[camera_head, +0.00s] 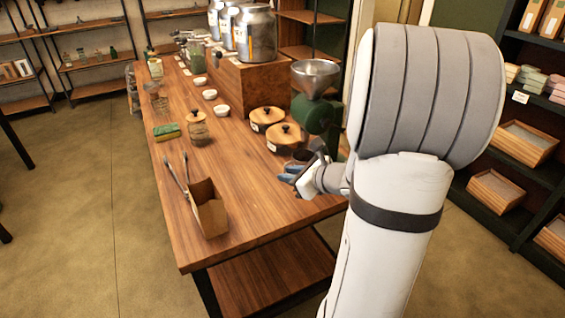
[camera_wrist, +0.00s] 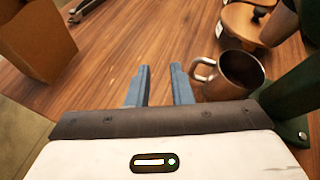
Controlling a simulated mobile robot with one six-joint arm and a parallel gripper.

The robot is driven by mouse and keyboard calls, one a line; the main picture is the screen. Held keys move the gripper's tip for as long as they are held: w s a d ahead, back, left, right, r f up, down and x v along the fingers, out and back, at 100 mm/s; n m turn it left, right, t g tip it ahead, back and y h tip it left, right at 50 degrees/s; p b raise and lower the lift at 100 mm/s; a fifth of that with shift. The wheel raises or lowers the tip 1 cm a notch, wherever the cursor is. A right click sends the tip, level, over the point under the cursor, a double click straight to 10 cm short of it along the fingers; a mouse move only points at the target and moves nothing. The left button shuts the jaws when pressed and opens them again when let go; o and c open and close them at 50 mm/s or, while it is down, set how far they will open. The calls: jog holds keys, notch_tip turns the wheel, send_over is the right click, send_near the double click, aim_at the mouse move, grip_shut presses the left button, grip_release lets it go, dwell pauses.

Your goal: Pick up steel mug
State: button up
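The steel mug (camera_wrist: 236,77) stands upright on the table in the wrist view, right of my gripper's fingers, with its handle turned left toward them. In the head view the mug (camera_head: 303,156) is partly hidden behind my gripper, near the grinder's base. My gripper (camera_wrist: 160,84) is open, with its two blue fingers apart and only bare table between them. The right finger is close to the mug's handle; I cannot tell whether they touch. In the head view my gripper (camera_head: 288,175) is low over the table's near right part.
A green grinder (camera_head: 318,118) stands right behind the mug. Wooden lids (camera_head: 285,138) lie behind it. A sponge (camera_head: 167,132) and a jar (camera_head: 198,132) stand farther back. Table between box and mug is clear.

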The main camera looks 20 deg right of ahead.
jog(key=d+m, duration=0.1)
jog(key=d+f+m+h, duration=0.1)
jog(key=d, duration=0.2)
jog(key=shift+w+f+m+t, duration=0.25)
jog(key=shift+m+t, duration=0.15)
jog(key=shift+w+d+f+h+b, duration=0.15)
jog(key=shift+w+h+b, duration=0.1)
jog(key=shift+h+b, duration=0.05)
jog(key=x, duration=0.7)
jog(key=shift+s+f+b, duration=0.1)
jog(key=shift+f+b, duration=0.25)
grip_shut()
